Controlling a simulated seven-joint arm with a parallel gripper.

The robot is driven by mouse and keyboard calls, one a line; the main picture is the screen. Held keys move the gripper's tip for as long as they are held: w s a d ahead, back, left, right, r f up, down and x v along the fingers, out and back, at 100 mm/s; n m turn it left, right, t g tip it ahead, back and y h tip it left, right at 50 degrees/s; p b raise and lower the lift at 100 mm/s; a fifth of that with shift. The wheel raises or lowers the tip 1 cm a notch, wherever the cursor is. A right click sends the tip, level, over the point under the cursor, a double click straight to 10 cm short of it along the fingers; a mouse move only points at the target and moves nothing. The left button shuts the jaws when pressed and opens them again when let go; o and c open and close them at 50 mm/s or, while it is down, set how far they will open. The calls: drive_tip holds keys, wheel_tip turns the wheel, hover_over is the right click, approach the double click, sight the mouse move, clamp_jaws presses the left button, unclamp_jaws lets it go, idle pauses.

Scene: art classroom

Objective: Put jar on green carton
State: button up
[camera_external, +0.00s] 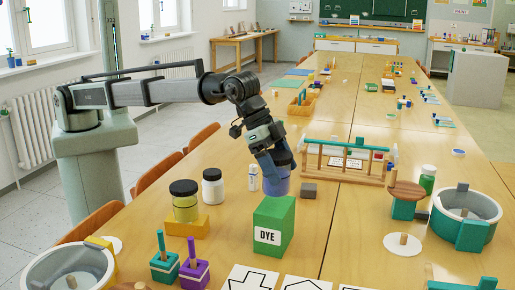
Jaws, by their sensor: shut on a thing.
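The green carton (275,230) stands upright on the table and has a white DYE label on its front. A purple-blue jar (276,187) is at the end of my gripper (277,170), which is shut on it. The jar appears right above the carton's top; I cannot tell whether it touches the carton. My gripper hides the upper part of the jar.
A yellow jar with a black lid (185,204) stands on a yellow block, with a white jar (212,188) beside it. Teal and purple brush holders (195,274) and white cards (250,279) are in front.

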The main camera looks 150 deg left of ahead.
sight(287, 193)
drive_tip(key=shift+f, duration=1.6)
drive_tip(key=shift+f, duration=0.15)
drive_tip(key=o, duration=1.1)
drive_tip(key=v, duration=1.2)
